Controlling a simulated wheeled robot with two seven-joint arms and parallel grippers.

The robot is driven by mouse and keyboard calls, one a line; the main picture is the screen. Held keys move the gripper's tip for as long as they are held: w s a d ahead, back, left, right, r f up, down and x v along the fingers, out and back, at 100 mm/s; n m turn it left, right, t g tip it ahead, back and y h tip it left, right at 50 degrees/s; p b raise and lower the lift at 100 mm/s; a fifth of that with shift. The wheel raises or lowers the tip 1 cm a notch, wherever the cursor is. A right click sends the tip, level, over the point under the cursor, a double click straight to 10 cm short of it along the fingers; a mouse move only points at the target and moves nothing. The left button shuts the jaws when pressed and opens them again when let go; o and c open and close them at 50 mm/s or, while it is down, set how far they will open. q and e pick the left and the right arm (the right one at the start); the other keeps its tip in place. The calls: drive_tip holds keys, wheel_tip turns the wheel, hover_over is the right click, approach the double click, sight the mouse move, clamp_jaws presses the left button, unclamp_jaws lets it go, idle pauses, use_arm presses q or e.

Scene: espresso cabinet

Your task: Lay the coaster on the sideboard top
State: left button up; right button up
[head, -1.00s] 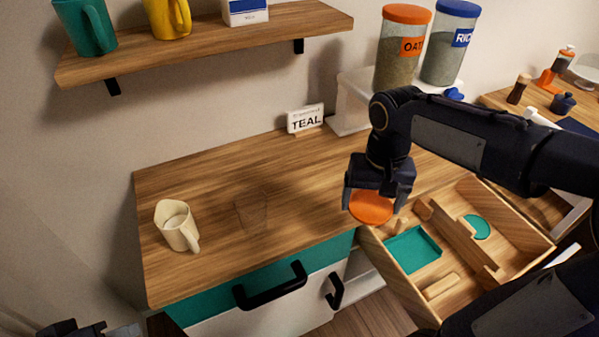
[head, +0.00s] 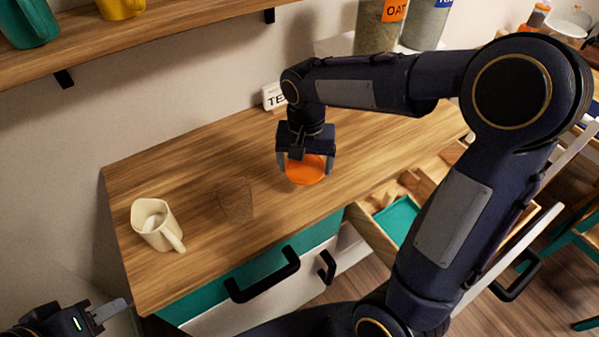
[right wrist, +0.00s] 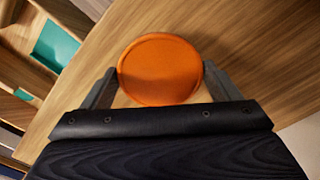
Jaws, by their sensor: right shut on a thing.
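The orange round coaster (head: 306,169) is between the fingers of my right gripper (head: 305,165), which is shut on its edges. It is over the wooden sideboard top (head: 200,180), right of the middle; whether it touches the wood I cannot tell. In the right wrist view the coaster (right wrist: 160,68) shows its flat face between the two fingers of my right gripper (right wrist: 160,76), with wood behind it. My left gripper (head: 100,312) is at the bottom left corner, apart from the sideboard and partly cut off; its opening is unclear.
A cream mug (head: 157,225) stands at the left of the top. A faint see-through square thing (head: 237,203) is between the mug and coaster. An open drawer (head: 378,235) with a teal compartment is at the right front.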

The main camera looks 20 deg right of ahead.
sight(300, 168)
drive_tip(key=shift+w+a+f, duration=0.35)
drive_tip(key=shift+w+f, duration=0.05)
drive_tip(key=shift+f, duration=0.2)
drive_tip(key=shift+w+a+f, duration=0.1)
drive_tip(key=shift+f, duration=1.6)
